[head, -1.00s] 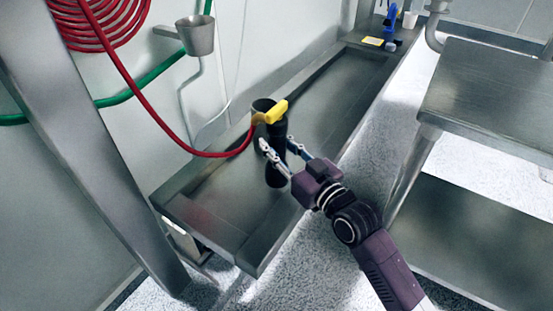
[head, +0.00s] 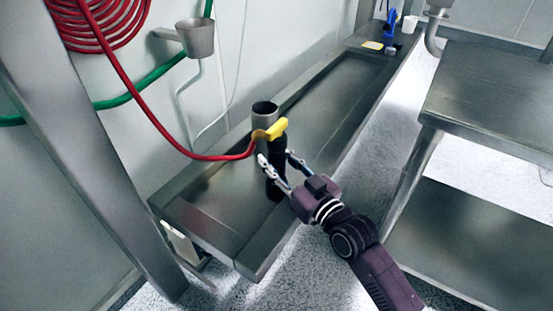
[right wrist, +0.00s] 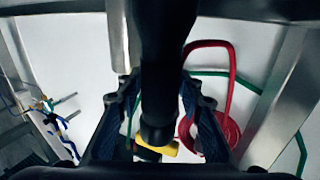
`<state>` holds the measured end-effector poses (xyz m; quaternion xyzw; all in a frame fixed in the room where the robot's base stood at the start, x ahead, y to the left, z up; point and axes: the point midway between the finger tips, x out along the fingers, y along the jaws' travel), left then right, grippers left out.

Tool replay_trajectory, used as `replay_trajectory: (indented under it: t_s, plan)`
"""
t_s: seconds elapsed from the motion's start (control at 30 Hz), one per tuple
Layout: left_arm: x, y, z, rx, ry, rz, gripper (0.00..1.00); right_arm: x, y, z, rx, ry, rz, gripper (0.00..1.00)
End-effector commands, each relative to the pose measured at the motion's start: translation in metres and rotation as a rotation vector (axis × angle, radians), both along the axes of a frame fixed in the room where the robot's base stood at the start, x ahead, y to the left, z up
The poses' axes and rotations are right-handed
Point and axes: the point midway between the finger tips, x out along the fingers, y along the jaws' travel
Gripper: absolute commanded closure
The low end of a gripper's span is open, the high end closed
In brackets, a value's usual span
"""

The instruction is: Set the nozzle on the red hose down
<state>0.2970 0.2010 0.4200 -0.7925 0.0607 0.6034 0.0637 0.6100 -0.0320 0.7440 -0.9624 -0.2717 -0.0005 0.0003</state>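The nozzle has a black body (head: 276,185) and a yellow handle (head: 277,129), and the red hose (head: 225,157) joins it near the handle. My right gripper (head: 276,163) is shut on the black body, one finger on each side. The nozzle is roughly upright, with its black end low over the metal trough (head: 225,225); I cannot tell whether it touches the trough floor. In the right wrist view the black body (right wrist: 163,60) lies between the fingertips (right wrist: 161,80), with the yellow part (right wrist: 168,149) beyond. My left gripper is out of view.
A grey open cylinder (head: 264,109) stands just behind the nozzle. The red hose coil (head: 98,22), green hose (head: 140,88) and metal cup (head: 196,37) are at the wall. A steel table (head: 490,90) stands at right. The trough's middle is clear.

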Motion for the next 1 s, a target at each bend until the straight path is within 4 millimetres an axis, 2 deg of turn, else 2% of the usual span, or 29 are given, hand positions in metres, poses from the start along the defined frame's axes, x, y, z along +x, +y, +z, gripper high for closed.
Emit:
replay_trajectory:
  t_s: [0.07, 0.47, 0.73, 1.0]
  plan:
    - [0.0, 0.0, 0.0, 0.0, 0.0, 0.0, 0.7, 0.0, 0.0, 0.0, 0.0, 0.0, 0.0, 0.54]
    - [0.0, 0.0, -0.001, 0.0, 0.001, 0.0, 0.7, -0.002, -0.002, 0.003, -0.001, 0.001, 0.0, 0.54]
    - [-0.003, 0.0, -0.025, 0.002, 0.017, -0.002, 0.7, -0.045, -0.028, 0.002, -0.003, 0.004, -0.001, 0.54]
    - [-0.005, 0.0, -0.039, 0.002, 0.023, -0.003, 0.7, -0.086, -0.053, 0.001, -0.002, 0.003, 0.0, 0.54]
